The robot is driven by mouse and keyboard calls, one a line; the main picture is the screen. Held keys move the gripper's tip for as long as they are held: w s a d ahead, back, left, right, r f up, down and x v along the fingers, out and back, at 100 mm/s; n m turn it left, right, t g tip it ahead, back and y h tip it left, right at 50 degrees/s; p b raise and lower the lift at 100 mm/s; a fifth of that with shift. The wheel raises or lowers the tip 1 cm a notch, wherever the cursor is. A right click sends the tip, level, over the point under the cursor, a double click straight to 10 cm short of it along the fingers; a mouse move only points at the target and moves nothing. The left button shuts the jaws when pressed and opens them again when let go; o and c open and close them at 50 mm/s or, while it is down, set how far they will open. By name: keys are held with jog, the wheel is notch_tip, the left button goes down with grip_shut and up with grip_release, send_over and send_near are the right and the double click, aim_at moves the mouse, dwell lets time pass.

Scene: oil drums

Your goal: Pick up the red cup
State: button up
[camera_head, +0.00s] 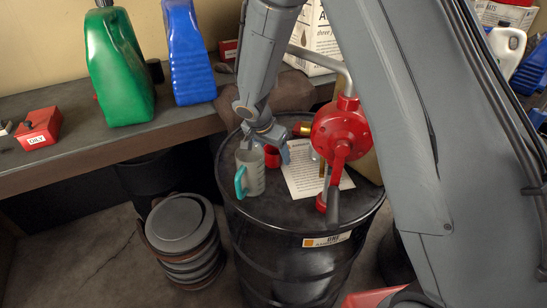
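The red cup (272,158) is small and stands on the lid of the black oil drum (300,211). It is partly hidden by my gripper (267,154). My gripper points down above the drum lid, with its fingers spread apart. One blue-grey finger shows just right of the cup, and the other side is near the grey measuring jug. I cannot tell whether a finger touches the cup. Nothing is visibly held.
The grey jug (252,176) with a teal handle stands close at the cup's left. A printed sheet (308,180) and a red hand pump (341,130) are to the right. A workbench (110,142) holds green (118,70) and blue (188,55) containers. Stacked lids (174,222) stand left.

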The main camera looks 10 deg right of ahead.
jog(key=c, duration=0.9)
jog(key=shift+o, duration=0.2)
